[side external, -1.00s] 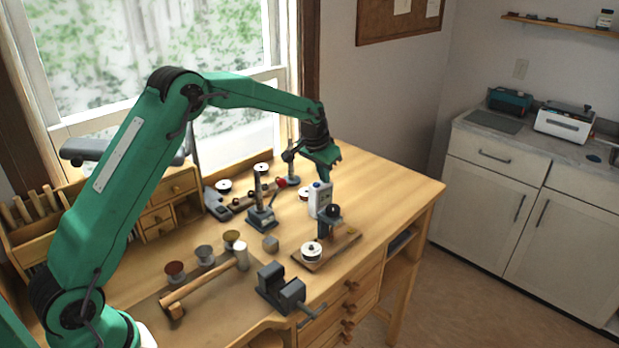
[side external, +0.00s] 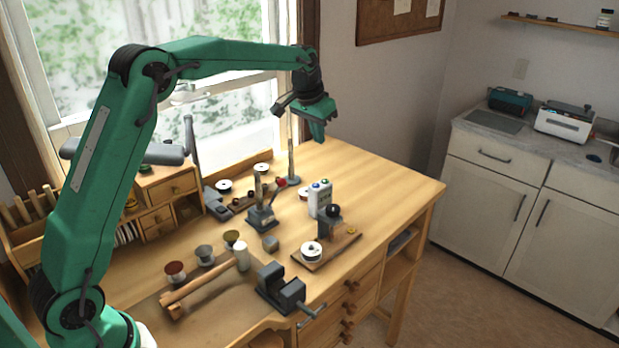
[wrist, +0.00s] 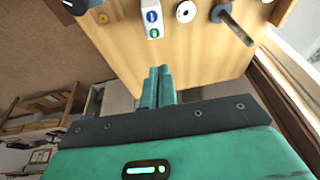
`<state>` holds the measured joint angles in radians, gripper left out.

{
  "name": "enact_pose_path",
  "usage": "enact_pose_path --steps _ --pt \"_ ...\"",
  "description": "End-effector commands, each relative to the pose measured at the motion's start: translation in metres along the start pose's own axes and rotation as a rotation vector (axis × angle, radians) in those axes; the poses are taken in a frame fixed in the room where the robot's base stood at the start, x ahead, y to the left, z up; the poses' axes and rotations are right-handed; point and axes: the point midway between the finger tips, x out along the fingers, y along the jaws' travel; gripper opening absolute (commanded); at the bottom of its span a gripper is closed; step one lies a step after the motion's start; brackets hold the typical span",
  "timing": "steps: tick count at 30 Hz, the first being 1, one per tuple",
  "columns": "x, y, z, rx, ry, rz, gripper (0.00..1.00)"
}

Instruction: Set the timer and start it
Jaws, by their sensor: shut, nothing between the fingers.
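The timer (side external: 320,202) is a small white upright box with a blue and a green button on its top. It stands on the bench at the right, behind a small dark device on a wooden board. In the wrist view the timer (wrist: 151,7) shows at the top edge, with both buttons facing me. My gripper (side external: 319,138) is in the air well above the timer, pointing down and touching nothing. Its fingers (wrist: 158,72) are shut together and empty. Any display on the timer is too small to read.
Near the timer stand a grey stand tool (side external: 262,217), a white spool (side external: 312,251) on a wooden board and a thin upright post (side external: 291,155). A vise (side external: 281,289) and a mallet (side external: 205,284) lie toward the front. The right rear bench top (side external: 385,180) is clear.

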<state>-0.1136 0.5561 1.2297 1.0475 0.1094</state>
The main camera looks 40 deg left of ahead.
Motion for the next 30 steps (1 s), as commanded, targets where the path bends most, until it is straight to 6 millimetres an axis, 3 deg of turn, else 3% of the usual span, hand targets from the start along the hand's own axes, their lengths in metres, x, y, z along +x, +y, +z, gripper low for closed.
enact_pose_path --steps 6,24,30 --pt "-0.012 -0.001 0.000 0.000 0.001 0.000 0.00" --pt "-0.014 0.000 0.000 0.000 0.001 0.000 0.00" --pt "-0.025 0.002 0.006 0.000 0.008 0.000 0.00"
